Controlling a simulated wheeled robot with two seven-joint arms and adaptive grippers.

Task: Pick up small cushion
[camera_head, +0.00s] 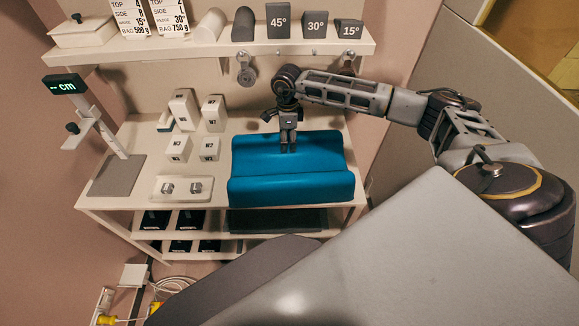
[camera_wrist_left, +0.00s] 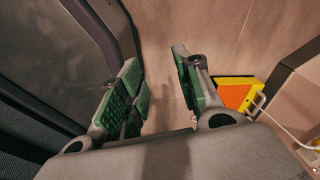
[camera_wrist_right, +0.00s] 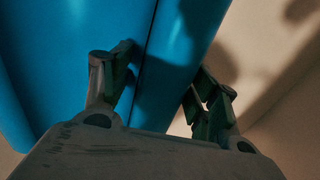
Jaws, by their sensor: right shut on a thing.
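A blue cushion (camera_head: 290,185) with raised front and back edges lies on the white table at its right side. My right gripper (camera_head: 288,148) reaches down from the back onto the cushion's rear part. In the right wrist view, its fingers (camera_wrist_right: 165,85) are shut on the blue cushion (camera_wrist_right: 60,60), close to a dark seam. The exact contact at the fingertips is in shadow. My left gripper (camera_wrist_left: 160,75) shows only in its wrist view, with its green-padded fingers apart and nothing between them.
A wall shelf (camera_head: 200,50) above holds wedges marked 45°, 30° and 15°. White labelled blocks (camera_head: 210,112), a small tray (camera_head: 182,188) and a scale post (camera_head: 95,125) stand left of the cushion. Lower shelves hold dark boxes (camera_head: 155,219). Cables and a yellow-orange object (camera_wrist_left: 237,95) are on the floor.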

